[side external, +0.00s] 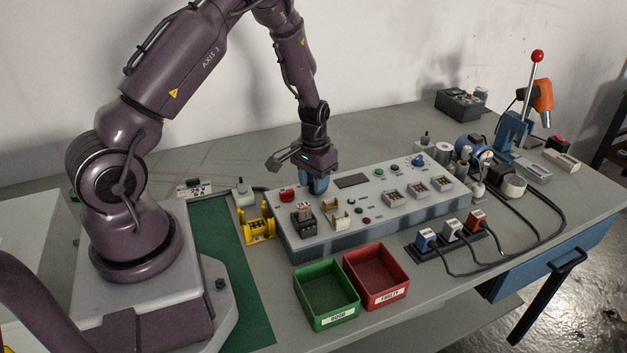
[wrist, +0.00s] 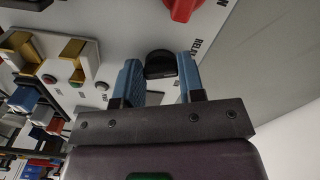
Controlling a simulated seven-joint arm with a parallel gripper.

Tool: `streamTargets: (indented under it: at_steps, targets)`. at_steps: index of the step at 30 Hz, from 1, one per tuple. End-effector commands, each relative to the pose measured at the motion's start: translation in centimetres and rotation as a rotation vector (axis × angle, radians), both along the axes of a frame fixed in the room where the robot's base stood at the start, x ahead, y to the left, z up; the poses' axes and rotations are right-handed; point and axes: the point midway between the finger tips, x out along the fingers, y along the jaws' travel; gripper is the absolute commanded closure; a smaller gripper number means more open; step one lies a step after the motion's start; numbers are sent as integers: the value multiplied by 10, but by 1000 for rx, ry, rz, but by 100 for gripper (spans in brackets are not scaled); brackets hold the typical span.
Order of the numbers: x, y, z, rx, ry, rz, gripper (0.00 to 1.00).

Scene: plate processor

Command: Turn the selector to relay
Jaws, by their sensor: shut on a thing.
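The selector is a black knob (wrist: 160,64) on the light grey panel of the control box, seen in the wrist view. The label RELAY is printed on the panel just to its right. My gripper (wrist: 160,70) has blue fingers on either side of the knob and is shut on it. In the side view my gripper (side external: 315,185) points down at the back left of the control box (side external: 345,246), and it hides the selector there. I cannot tell exactly which way the knob points.
A red knob (wrist: 182,8) with a label ending in ON is close by; it also shows in the side view (side external: 287,194). Sockets and a blue knob (side external: 418,160) are farther right. Green (side external: 327,316) and red bins (side external: 378,300) stand in front; a yellow holder (side external: 259,229) stands left.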

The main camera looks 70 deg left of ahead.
Motion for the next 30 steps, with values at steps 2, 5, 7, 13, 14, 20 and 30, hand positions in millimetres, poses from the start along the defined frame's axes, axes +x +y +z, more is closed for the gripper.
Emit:
streamTargets:
  at_steps: [2, 5, 7, 13, 14, 20, 30]
  targets:
    - [0, 0, 1, 0, 1, 60, 88]
    - [0, -1, 1, 0, 1, 128, 88]
    - [0, -1, 1, 0, 1, 170, 88]
    - [1, -2, 1, -2, 1, 257, 88]
    - [1, -1, 1, -2, 1, 266, 88]
    - [1, -1, 1, -2, 1, 302, 88]
    - [1, -1, 1, -2, 1, 309, 88]
